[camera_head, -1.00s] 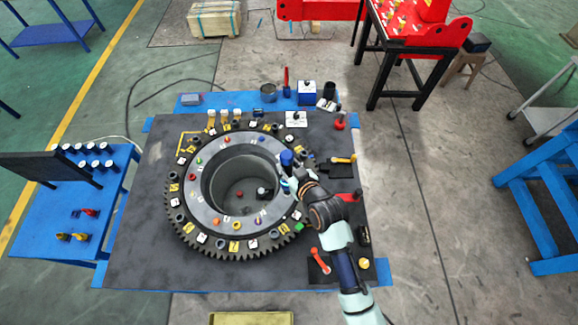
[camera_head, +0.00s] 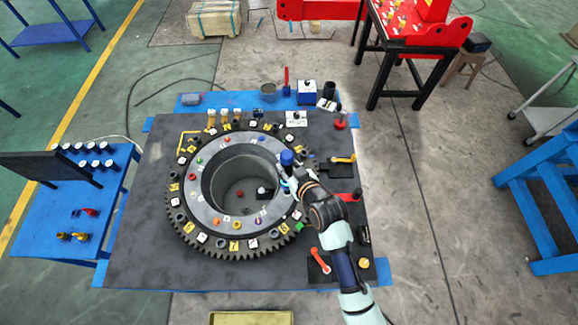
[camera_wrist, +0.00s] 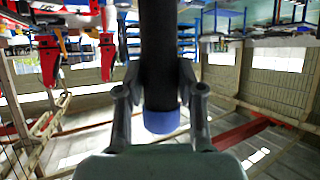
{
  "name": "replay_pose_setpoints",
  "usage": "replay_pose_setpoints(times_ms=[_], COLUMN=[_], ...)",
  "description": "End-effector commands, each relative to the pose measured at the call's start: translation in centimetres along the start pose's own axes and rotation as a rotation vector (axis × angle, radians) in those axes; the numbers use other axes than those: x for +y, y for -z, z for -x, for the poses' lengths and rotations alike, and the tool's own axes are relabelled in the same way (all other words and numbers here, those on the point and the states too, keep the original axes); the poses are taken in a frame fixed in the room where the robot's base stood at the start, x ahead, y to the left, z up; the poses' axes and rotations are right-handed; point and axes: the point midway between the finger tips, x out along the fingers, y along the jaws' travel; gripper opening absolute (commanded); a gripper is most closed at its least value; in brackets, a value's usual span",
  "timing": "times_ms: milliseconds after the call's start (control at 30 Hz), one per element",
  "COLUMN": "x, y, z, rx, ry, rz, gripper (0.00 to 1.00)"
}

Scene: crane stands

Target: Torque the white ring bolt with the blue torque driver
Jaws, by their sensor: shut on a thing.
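The blue torque driver (camera_head: 287,157) stands about upright over the right side of the grey ring, with its blue top showing in the head view. My gripper (camera_head: 289,181) is shut on it. In the wrist view the driver's dark shaft and blue end (camera_wrist: 162,119) sit between the two fingers of my gripper (camera_wrist: 160,95). The grey ring (camera_head: 203,212) carries small coloured bolts. I cannot make out the white ring bolt; the driver and my gripper cover part of the ring's right side. Whether the driver's tip touches a bolt is hidden.
A toothed dark gear (camera_head: 188,236) with numbered tags surrounds the ring on a dark table (camera_head: 130,255). A red-handled tool (camera_head: 320,260) lies at the right front. A blue box (camera_head: 307,92) and a dark cup (camera_head: 329,91) stand at the back edge. The table's left front is clear.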

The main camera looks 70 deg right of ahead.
Motion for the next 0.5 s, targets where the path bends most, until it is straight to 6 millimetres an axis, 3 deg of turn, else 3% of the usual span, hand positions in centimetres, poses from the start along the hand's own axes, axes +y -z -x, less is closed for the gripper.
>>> replay_pose_setpoints(times_ms=[500], x=[0.01], y=[-0.71], z=[-0.46], rx=[0.006], ry=[0.000], rz=[0.000], gripper=[0.00])
